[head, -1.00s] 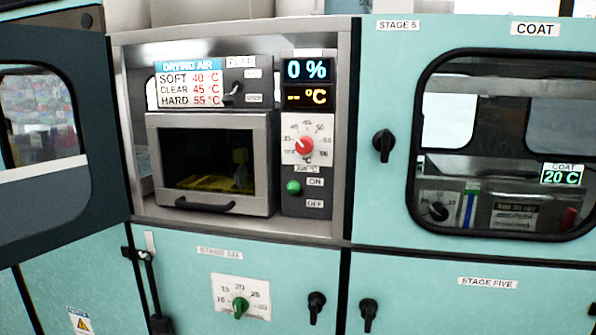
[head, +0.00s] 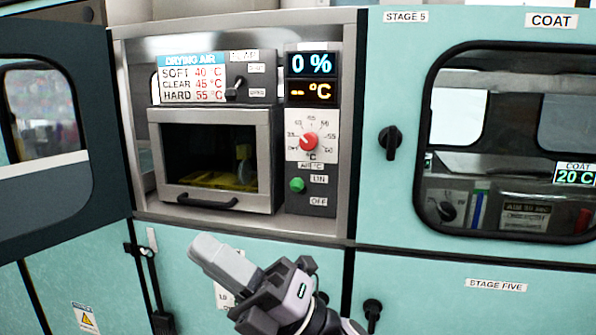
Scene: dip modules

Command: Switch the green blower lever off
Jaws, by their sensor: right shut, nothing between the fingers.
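The green blower lever (head: 297,184) is a small green knob on the dark control panel (head: 305,206) of the drying-air unit. It sits level with the upper ON label, above the OFF label (head: 318,201). My right gripper (head: 204,248) comes in from the bottom, with its fingers shut and empty. It points up and left, below and to the left of the lever, and is clear of it. My left gripper is not in view.
A red temperature dial (head: 309,141) sits just above the lever. The drying box door (head: 208,114), with a dark handle (head: 206,201), is left of the panel. An open dark door (head: 60,215) stands far left.

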